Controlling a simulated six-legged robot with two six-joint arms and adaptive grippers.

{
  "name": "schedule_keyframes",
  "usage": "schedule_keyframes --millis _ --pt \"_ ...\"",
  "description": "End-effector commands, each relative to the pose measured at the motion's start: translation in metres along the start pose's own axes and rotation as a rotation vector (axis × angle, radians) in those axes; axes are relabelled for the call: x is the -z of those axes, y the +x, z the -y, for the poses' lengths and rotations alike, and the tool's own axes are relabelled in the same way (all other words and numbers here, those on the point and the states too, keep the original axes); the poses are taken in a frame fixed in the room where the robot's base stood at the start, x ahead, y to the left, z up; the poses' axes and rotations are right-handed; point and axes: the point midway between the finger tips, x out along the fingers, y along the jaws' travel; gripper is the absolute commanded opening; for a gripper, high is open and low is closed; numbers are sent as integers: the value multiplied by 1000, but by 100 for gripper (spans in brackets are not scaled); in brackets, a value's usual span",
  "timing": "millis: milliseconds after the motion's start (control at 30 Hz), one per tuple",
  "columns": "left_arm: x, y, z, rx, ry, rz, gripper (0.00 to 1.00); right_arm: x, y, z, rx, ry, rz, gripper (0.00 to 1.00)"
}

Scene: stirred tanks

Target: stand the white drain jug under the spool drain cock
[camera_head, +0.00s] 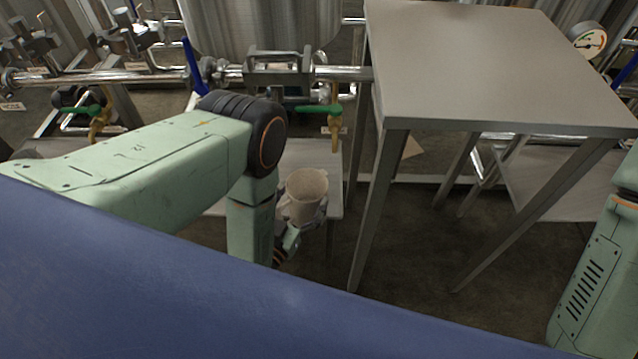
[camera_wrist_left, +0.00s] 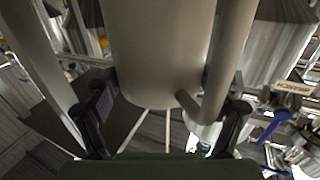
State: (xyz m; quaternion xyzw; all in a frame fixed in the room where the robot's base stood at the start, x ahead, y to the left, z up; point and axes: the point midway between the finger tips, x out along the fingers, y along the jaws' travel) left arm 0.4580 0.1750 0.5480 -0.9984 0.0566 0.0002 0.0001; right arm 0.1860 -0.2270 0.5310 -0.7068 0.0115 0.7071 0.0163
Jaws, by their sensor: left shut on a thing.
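The white drain jug (camera_head: 305,194) looks cream and upright, its open mouth facing up. My left gripper (camera_head: 292,232) is shut on it, low on its near side. In the left wrist view the jug (camera_wrist_left: 155,50) fills the upper middle, with a finger of my left gripper (camera_wrist_left: 170,105) on each side. A brass drain cock with a green handle (camera_head: 318,109) hangs from the pipe, behind and slightly right of the jug in the head view. A second green-handled cock (camera_head: 88,110) is farther left. My right gripper is out of view.
A low bench (camera_head: 332,178) is behind the jug; whether the jug touches it is unclear. A tall grey table (camera_head: 490,60) stands close on the right, its leg near the jug. Steel piping (camera_head: 150,76) and a tank (camera_head: 255,25) are behind.

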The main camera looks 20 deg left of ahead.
Motion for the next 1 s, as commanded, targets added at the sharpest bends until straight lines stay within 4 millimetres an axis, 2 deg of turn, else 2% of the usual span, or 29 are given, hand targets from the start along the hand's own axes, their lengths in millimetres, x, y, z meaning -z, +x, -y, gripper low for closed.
schedule_keyframes --millis 33,300,433,600,900,1000 --pt "-3 6 0 -1 1 -4 28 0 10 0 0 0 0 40" --pt "0 68 0 0 -1 -7 28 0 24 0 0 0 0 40" --pt "-1 86 0 0 -1 -4 28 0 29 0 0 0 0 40" --pt "-2 93 0 0 -1 -1 28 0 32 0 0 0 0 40" --pt "-35 92 0 0 -1 -1 28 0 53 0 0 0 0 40" --pt "-36 92 0 0 0 -2 28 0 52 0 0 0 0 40"
